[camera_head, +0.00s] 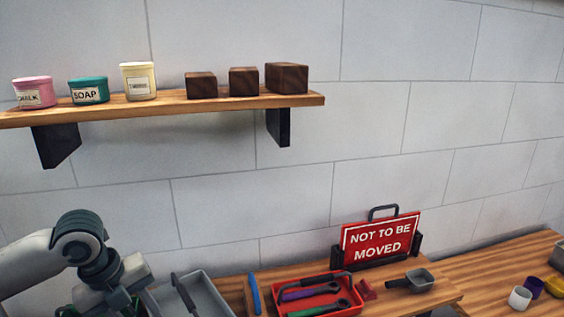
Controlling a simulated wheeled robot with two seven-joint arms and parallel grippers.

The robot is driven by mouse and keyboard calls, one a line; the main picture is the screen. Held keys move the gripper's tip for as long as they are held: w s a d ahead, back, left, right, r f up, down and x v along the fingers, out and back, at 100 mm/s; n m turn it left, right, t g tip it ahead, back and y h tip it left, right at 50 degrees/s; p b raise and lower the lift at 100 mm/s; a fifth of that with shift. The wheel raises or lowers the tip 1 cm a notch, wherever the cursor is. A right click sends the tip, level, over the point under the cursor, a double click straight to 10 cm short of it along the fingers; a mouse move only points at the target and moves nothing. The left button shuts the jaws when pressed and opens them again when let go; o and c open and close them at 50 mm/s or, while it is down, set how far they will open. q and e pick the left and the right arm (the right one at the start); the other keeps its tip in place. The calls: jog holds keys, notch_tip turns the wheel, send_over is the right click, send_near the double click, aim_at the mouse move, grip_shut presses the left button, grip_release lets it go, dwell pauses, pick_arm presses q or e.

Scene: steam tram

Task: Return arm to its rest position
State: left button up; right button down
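My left arm comes in from the lower left, grey-white with dark green joints. It bends at a joint in front of the wall, and its end part with my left gripper (105,302) runs down to the bottom edge. The fingertips are cut off by the frame, so I cannot see whether they are open or holding anything. The arm's end is just left of a grey tray (213,297) and well below the shelf. My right arm and gripper are not in view.
A wall shelf (235,101) holds a pink chalk jar (35,92), teal soap jar (89,90), cream jar (138,81) and dark wooden blocks (287,78). On the bench stand a red tool tray (350,307), a red "NOT TO BE MOVED" sign (380,241) and a grey scoop (419,280).

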pick_arm(q)
jog(key=s+d+f+n+t+h, duration=0.1)
jog(key=s+d+f+n, duration=0.3)
jog(key=d+f+n, duration=0.4)
jog(key=s+d+f+n+t+h, duration=0.2)
jog(key=s+d+f+n, duration=0.4)
jog(key=f, duration=0.4)
jog(key=s+a+f+n+g+y, duration=0.1)
jog(key=s+a+f+n+y, duration=0.1)
jog(key=s+a+f+n, duration=0.45)
jog(key=s+a+f+n+y, duration=0.25)
jog(key=s+n, duration=0.35)
jog(key=s, duration=0.3)
notch_tip(320, 180, down, 31)
jog(key=s+g+b, duration=0.1)
jog(key=b, duration=0.2)
jog(key=s+a+f+g+b, duration=0.1)
jog(key=s+a+f+b, duration=0.1)
jog(key=s+f, duration=1.6)
notch_tip(320, 180, down, 2)
jog(key=shift+s+a+f+g, duration=0.15)
jog(key=shift+a+g, duration=0.15)
jog(key=shift+a, duration=0.15)
